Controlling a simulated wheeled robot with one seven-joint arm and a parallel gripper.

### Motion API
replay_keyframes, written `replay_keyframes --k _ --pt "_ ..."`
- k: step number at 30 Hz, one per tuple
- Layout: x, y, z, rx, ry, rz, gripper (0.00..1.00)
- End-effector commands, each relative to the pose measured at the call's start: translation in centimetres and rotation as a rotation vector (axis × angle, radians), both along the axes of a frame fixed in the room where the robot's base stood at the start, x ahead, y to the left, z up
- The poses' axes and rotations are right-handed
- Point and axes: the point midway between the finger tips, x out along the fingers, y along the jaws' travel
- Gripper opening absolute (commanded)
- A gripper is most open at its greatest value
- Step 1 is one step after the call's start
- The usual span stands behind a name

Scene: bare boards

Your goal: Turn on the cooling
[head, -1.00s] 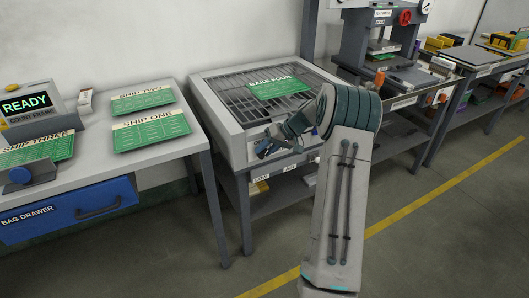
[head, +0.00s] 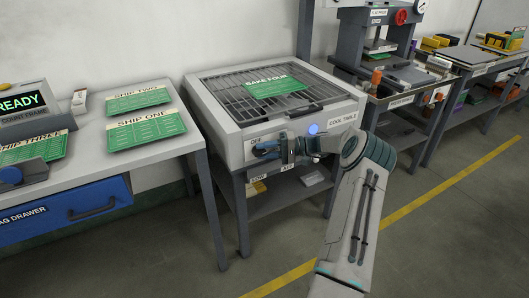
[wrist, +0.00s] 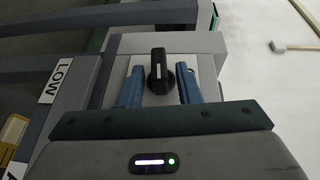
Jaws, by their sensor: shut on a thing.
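The cool table (head: 225,125) is a light grey unit with a dark grille top and a "COOL TABLE" label (head: 342,122). My gripper (head: 268,150) is at the left part of its front face, just below the "OFF" label. In the wrist view a black knob (wrist: 159,72) with a white mark sits between the two blue fingers of my gripper (wrist: 160,88), which is shut on it. The mark points up in that picture. The head view hides the knob behind the fingers. A round blue light or button (head: 313,128) shows right of my gripper.
A "LOW" label shows in the wrist view (wrist: 57,81). At left, a bench (head: 190,142) carries green "SHIP" panels. A press (head: 370,40) stands at right. The floor in front is clear.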

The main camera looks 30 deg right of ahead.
Motion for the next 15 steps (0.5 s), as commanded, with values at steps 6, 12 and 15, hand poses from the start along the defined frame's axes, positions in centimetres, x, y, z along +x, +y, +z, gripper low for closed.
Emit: replay_keyframes --k 6,12,15 --pt "-0.04 -0.03 -0.30 0.076 0.004 0.000 0.08" --pt "-0.02 -0.01 -0.31 0.101 0.006 0.000 0.08" --pt "-0.03 0.01 -0.30 0.105 0.006 0.000 0.08"
